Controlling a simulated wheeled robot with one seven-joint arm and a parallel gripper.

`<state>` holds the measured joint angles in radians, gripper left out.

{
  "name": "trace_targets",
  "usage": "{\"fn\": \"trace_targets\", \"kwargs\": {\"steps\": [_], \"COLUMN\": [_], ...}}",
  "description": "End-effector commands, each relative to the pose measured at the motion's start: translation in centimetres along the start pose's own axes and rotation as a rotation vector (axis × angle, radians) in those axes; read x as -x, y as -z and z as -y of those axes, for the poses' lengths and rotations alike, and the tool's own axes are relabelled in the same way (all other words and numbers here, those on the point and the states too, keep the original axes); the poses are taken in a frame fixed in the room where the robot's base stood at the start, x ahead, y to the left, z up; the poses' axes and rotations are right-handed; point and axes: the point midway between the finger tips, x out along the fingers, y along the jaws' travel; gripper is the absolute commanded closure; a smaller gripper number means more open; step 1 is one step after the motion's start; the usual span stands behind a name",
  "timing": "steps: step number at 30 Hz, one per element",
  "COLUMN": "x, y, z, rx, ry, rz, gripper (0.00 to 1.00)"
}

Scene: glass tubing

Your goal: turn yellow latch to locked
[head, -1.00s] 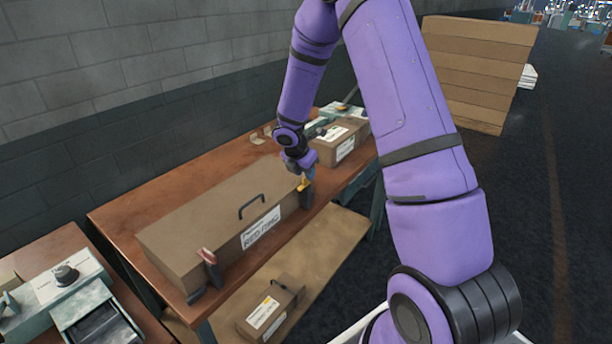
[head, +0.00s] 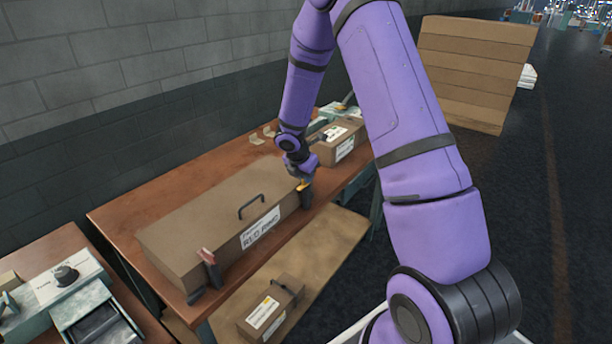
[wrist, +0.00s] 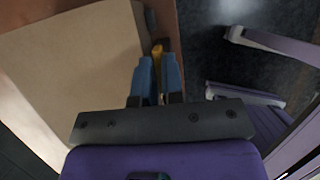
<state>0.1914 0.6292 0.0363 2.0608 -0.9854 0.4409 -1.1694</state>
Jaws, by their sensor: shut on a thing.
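The yellow latch (head: 302,187) is at the right end of the long brown case (head: 185,228), on its front side. It also shows in the wrist view (wrist: 157,55), between the blue fingers. My gripper (wrist: 158,75) is shut on the yellow latch, beside the edge of the case lid. In the head view my gripper (head: 304,176) reaches down to the latch from above, and the fingers hide part of it. A red latch (head: 207,256) stands at the left end of the front side. A dark handle (head: 251,205) sits between the two latches.
The case lies on a brown wooden table (head: 125,215). A smaller labelled box (head: 345,148) stands behind my gripper, toward the table's far end. Another box (head: 270,310) sits on a lower shelf (head: 325,240). A grey wall runs along the back left.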

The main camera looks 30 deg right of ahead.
Motion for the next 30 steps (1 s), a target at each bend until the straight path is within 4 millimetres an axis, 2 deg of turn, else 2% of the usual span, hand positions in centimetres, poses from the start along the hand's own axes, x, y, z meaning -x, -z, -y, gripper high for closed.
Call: {"fn": "trace_targets", "kwargs": {"steps": [11, 30], "x": [0.04, -0.04], "y": [0.01, -0.08], "z": [-0.17, -0.36], "rx": [-0.174, -0.730], "ry": [0.071, 0.302], "rz": [0.001, 0.000], "gripper": [1.00, 1.00]}}
